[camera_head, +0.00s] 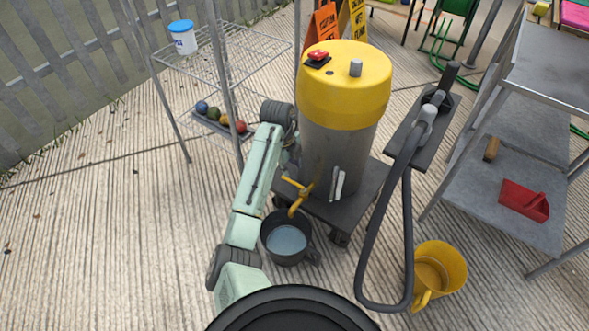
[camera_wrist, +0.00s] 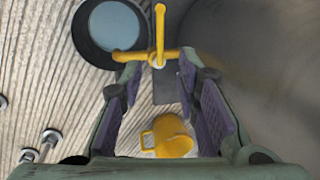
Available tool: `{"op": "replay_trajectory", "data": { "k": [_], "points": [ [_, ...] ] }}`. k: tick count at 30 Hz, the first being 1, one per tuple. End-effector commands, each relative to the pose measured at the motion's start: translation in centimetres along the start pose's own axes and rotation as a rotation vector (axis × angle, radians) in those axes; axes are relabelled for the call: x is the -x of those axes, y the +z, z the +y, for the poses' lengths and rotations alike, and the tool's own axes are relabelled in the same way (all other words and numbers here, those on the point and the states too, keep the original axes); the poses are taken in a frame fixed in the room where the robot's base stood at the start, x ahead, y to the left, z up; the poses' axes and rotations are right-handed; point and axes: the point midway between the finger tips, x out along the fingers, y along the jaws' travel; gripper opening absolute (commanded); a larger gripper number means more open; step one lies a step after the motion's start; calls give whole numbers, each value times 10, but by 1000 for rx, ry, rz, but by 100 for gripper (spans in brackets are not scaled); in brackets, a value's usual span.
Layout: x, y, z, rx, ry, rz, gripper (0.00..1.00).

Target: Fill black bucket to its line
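The black bucket (camera_head: 287,259) stands upright on the ground at the front of the tank (camera_head: 345,90), below its yellow tap (camera_head: 297,197). Grey-blue liquid (camera_head: 286,239) shows inside it; I cannot make out the line or a falling stream. In the wrist view the black bucket (camera_wrist: 84,42) is at the upper left, and the tap (camera_wrist: 159,40) with its crossbar handle is beyond my fingertips. My gripper (camera_wrist: 161,72) is open, its purple-padded fingers apart with nothing held. The handle spans the gap at the fingertips; I cannot tell whether they touch. The head view mostly hides the gripper.
A yellow bucket (camera_head: 449,256) stands at the lower right, near a looping grey hose (camera_head: 367,240). A wire shelf (camera_head: 222,62) with coloured balls stands behind my arm. The left ground is clear.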

Motion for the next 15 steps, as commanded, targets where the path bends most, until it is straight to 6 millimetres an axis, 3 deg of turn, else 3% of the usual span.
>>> {"op": "replay_trajectory", "data": {
  "k": [9, 15],
  "points": [
    [-59, 0, 0, 3, -1, -1, 30],
    [-88, 0, -1, 3, -3, -2, 30]
  ]
}}
